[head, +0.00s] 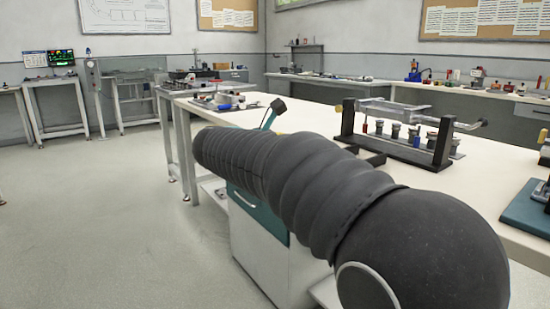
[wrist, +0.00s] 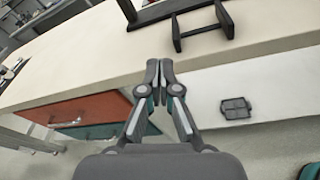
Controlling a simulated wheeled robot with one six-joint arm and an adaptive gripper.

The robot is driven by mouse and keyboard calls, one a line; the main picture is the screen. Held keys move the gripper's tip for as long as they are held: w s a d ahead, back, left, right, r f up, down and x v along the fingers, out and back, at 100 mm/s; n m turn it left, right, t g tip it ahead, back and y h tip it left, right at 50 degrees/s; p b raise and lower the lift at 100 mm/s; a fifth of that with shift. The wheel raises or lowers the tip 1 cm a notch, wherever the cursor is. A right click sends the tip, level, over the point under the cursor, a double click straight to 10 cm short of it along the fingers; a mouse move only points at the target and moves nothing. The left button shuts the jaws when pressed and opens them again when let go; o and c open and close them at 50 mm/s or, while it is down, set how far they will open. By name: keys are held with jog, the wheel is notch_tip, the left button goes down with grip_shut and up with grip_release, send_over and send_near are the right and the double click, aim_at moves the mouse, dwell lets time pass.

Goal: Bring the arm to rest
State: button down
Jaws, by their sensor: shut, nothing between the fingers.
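My gripper (wrist: 159,72) shows in the wrist view with its two fingertips together and nothing between them. It is in front of the edge of a white workbench (wrist: 90,60). In the head view my dark, ribbed arm stretches from the lower right towards the middle left, beside the bench (head: 316,122). The arm hides part of the bench front, and I cannot make out the gripper clearly there.
A black-framed rack (head: 440,145) with several small parts stands on the bench. A teal-based device (head: 530,205) sits at the right edge. The floor (head: 90,220) at left is clear.

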jog(key=s+d+f+m+g+y, duration=0.1)
jog(key=s+f+m+g+y, duration=0.15)
jog(key=s+f+m, duration=0.5)
jog(key=s+d+f+m+g+y, duration=0.2)
jog(key=s+f+y, duration=0.25)
jog(key=f, duration=0.55)
jog(key=s+d+m+y+p, duration=0.1)
jog(key=s+d+m+y, duration=0.1)
jog(key=s+m, duration=0.4)
jog(key=s+d+f+m+y+p, duration=0.1)
jog(key=s+d+m, duration=0.4)
jog(key=s, duration=1.1)
jog(key=shift+s+d+f+m+y+p, duration=0.15)
jog(key=shift+f+m+y+p, duration=0.1)
jog(key=shift+m+y+p, duration=0.7)
